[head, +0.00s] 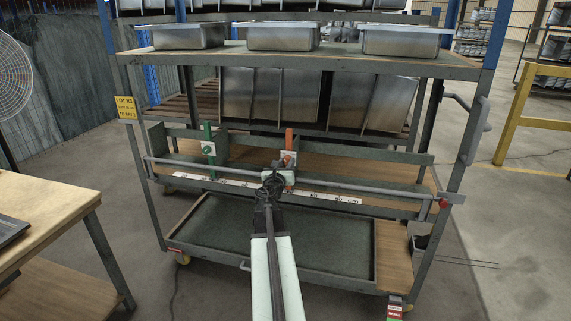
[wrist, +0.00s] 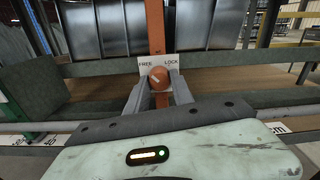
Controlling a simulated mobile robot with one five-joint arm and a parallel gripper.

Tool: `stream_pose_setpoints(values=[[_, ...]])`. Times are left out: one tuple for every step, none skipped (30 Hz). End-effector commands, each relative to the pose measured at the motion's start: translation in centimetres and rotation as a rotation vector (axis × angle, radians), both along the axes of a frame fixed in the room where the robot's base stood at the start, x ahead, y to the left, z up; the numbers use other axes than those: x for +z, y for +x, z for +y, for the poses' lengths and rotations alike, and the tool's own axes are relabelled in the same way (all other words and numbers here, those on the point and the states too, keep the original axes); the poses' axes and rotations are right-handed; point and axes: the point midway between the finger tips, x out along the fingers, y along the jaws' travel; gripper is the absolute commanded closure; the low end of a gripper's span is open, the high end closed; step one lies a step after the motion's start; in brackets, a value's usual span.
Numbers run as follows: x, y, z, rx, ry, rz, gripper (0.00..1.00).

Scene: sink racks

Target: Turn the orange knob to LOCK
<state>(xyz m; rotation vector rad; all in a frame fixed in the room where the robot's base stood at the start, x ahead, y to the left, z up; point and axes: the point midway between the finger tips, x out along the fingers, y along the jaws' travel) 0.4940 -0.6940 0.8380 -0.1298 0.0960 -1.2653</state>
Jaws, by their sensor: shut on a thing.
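The orange knob (wrist: 159,78) shows in the wrist view in front of a white label plate (wrist: 145,62) marked FREE on the left and LOCK on the right. A pale line on the knob's face slants; which word it points to I cannot tell surely. The knob belongs to an orange upright (head: 289,140) on the cart's rail in the head view. My gripper (wrist: 158,92) has its two grey fingers on either side of the knob and is shut on it. In the head view my gripper (head: 272,178) hides much of the knob.
A green upright (head: 208,143) with its own white plate stands to the left on the same rail. A white ruler strip (head: 318,195) runs along the rail. Metal sinks (head: 283,37) stand on the shelf above. A wooden table (head: 45,220) is at the left.

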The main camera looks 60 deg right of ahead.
Motion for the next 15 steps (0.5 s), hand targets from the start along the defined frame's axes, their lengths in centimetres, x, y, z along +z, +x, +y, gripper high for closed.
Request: stream_pose_setpoints(values=[[-0.07, -0.04, 0.15, 0.0, 0.007, -0.02, 1.0], [-0.07, -0.04, 0.16, 0.0, 0.012, -0.035, 1.0], [-0.07, -0.03, 0.17, 0.0, 0.019, -0.057, 1.0], [-0.08, -0.03, 0.18, 0.0, 0.025, -0.076, 1.0], [-0.08, -0.03, 0.19, 0.0, 0.031, -0.096, 1.0], [-0.08, -0.02, 0.19, 0.0, 0.04, -0.125, 1.0], [-0.08, 0.0, 0.2, 0.0, 0.047, -0.148, 1.0], [-0.08, 0.01, 0.21, 0.0, 0.055, -0.172, 1.0], [-0.08, 0.02, 0.21, 0.0, 0.065, -0.206, 1.0], [-0.08, 0.02, 0.23, 0.0, 0.074, -0.233, 1.0], [-0.08, 0.03, 0.23, 0.0, 0.082, -0.26, 1.0], [-0.08, 0.04, 0.23, 0.0, 0.094, -0.297, 1.0], [-0.08, 0.06, 0.24, 0.0, 0.102, -0.324, 1.0], [-0.07, 0.07, 0.24, 0.0, 0.111, -0.352, 1.0], [-0.07, 0.08, 0.25, 0.0, 0.122, -0.387, 1.0]])
